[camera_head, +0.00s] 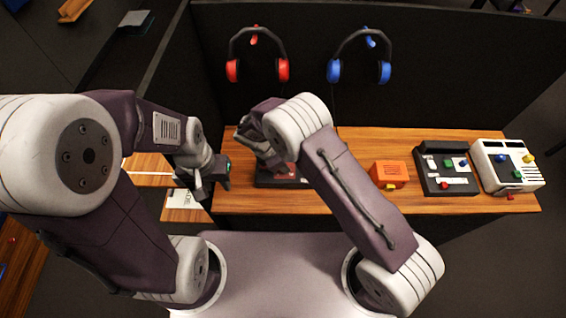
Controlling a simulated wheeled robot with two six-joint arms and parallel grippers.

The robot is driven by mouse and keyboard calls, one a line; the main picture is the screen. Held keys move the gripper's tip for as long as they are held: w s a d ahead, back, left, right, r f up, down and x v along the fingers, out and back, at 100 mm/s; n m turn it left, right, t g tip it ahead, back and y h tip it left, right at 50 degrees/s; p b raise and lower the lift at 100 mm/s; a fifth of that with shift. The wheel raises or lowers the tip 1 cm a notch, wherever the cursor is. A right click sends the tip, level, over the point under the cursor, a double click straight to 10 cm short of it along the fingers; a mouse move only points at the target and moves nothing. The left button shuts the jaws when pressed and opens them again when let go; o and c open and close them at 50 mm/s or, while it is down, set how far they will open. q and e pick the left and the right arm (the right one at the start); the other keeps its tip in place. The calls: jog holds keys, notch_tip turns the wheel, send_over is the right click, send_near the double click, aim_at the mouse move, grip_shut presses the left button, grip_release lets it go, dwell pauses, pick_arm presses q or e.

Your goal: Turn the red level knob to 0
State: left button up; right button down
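A dark panel with red parts (263,180) lies on the wooden table, left of its middle. My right forearm and wrist cover much of it. I cannot make out the red level knob or its setting. My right gripper (268,157) is just above the panel's back edge, partly hidden by its own wrist; whether it touches anything is unclear. My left gripper (212,178) is at the table's left edge, left of the panel and apart from it. Its fingers are too small and dark to judge the opening.
On the table to the right are an orange box (389,174), a black button panel (433,184) and a white panel with coloured buttons (491,178). Red headphones (232,71) and blue headphones (334,72) hang on the dark partition (300,100) behind.

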dwell(0.6)
jog(key=c, duration=1.2)
grip_release()
jog(key=shift+a+r, duration=0.1)
jog(key=b+v, duration=0.1)
jog(key=v, duration=0.8)
